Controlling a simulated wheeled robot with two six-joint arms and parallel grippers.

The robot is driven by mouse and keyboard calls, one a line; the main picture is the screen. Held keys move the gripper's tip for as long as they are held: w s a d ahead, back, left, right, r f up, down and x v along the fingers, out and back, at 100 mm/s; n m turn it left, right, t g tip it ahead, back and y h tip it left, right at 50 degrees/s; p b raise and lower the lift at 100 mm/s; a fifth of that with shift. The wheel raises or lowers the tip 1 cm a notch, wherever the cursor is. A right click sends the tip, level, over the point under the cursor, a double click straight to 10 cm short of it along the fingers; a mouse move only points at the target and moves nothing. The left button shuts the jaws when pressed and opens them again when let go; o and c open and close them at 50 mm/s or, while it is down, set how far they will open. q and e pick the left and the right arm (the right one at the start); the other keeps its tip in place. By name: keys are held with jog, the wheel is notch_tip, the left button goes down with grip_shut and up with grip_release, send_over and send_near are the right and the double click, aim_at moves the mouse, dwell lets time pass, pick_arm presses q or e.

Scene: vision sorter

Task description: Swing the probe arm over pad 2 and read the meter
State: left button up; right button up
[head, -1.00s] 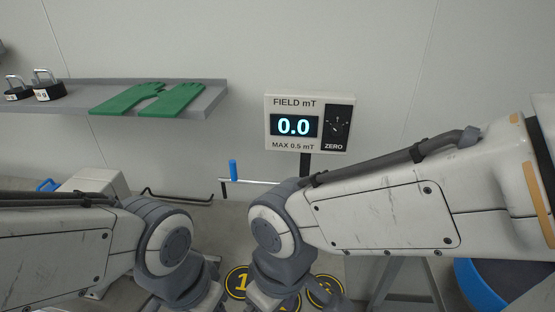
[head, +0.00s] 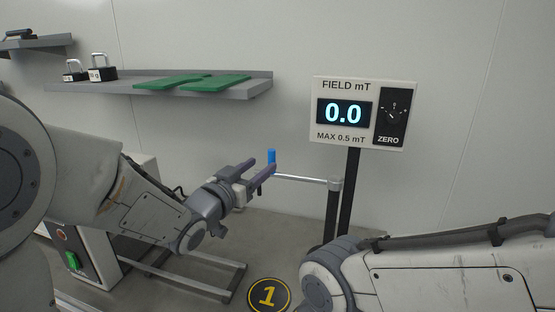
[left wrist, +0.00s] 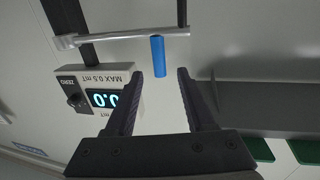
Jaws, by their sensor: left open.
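The probe arm (head: 302,179) is a thin pale bar reaching left from a clamp on a dark post. Its blue upright handle (head: 271,160) stands at the bar's left end. My left gripper (head: 263,169) is open at the handle in the head view. In the left wrist view the blue handle (left wrist: 158,56) lies just beyond and between the two fingertips (left wrist: 168,74), not clamped. The meter (head: 359,113) reads 0.0 under FIELD mT, with MAX 0.5 mT below and a ZERO knob at right. Pad 1 (head: 268,295) is a black disc with a yellow numeral on the floor. Pad 2 is not visible.
A white cabinet (head: 97,251) with a green switch and a grey floor frame (head: 199,281) stand at lower left. My right forearm fills the lower right.

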aim_at(293, 178)
pick_arm(q)
jog(key=p+x, duration=0.1)
jog(key=x, duration=0.8)
jog(key=shift+w+d, duration=0.2)
grip_shut()
dwell(1.1)
